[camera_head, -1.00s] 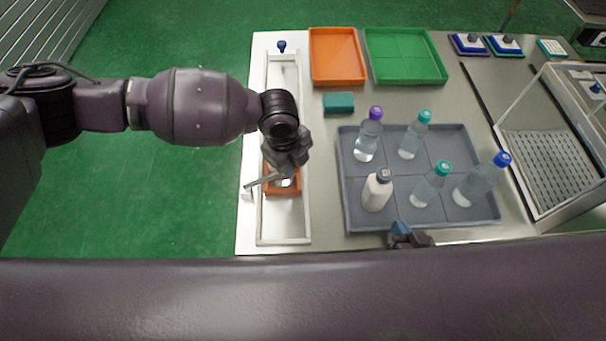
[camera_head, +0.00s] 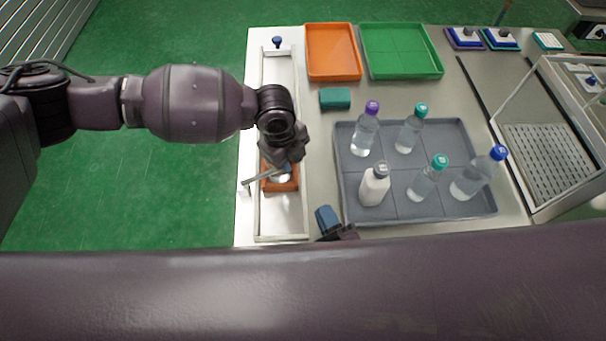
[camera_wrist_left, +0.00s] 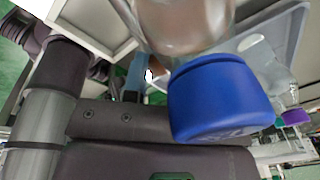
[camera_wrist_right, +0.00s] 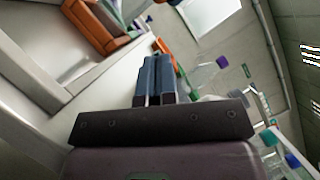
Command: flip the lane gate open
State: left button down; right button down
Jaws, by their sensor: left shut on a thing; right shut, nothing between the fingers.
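The lane gate appears to be the thin grey bar (camera_head: 260,178) lying slantwise across the left part of the white-framed lane (camera_head: 304,215), beside the orange-brown block (camera_head: 283,186). My left gripper (camera_head: 284,158) is over the lane, shut on a clear bottle with a blue cap (camera_wrist_left: 215,100). The bottle is mostly hidden by the gripper in the head view. Its clear body (camera_wrist_left: 185,22) shows in the left wrist view. My right gripper (camera_head: 327,220) is shut and empty, right of the lane's near end. Its blue fingers also show together in the right wrist view (camera_wrist_right: 154,80).
A grey tray (camera_head: 410,212) with several bottles stands right of my right gripper. Orange (camera_head: 333,74) and green (camera_head: 402,72) trays and a teal block (camera_head: 335,98) are farther back.

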aim_at(294, 165)
pick_arm(q)
jog(key=shift+s+a+f, duration=0.1)
jog(key=shift+a, duration=0.05)
pick_arm(e)
jog(key=shift+a+m+t+y, duration=0.3)
jog(key=shift+a+m, duration=0.1)
jog(key=shift+m, duration=0.6)
jog(key=shift+a, duration=0.1)
jog(key=x, duration=0.9)
jog(key=shift+w+r, duration=0.2)
jog(key=shift+w, duration=0.15)
jog(key=shift+a, duration=0.1)
pick_arm(q)
jog(key=shift+s, duration=0.15)
pick_arm(e)
jog(key=shift+w+a+r, duration=0.1)
jog(key=shift+a+r, duration=0.55)
jog(key=shift+r, duration=0.35)
pick_arm(q)
jog(key=c, duration=0.9)
grip_release()
pick_arm(e)
jog(key=shift+a, duration=0.1)
pick_arm(q)
jog(key=shift+s, duration=0.1)
